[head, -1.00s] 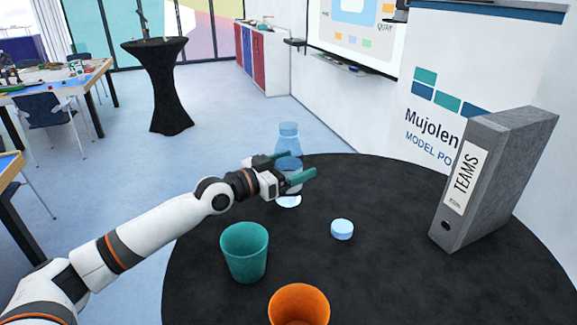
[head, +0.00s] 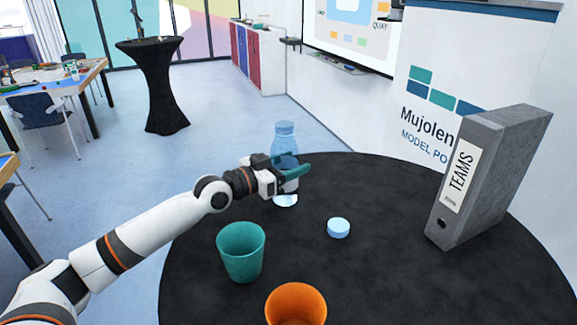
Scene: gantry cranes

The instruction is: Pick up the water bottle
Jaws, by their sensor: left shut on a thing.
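The water bottle (head: 285,137) is clear blue and stands upright near the far left edge of the round black table. My left gripper (head: 291,168) comes in from the left and is shut on the bottle around its middle. The gripper hides part of the bottle's body; the upper part shows above the fingers and the base below them. The base looks to be at table height, but I cannot tell if it touches. My right gripper is not in view.
On the black table (head: 370,270) stand a teal cup (head: 241,252), an orange cup (head: 296,306), a small light-blue round lid (head: 338,228) and a grey binder (head: 490,175) labelled TEAMS. The table is clear between the bottle and the binder.

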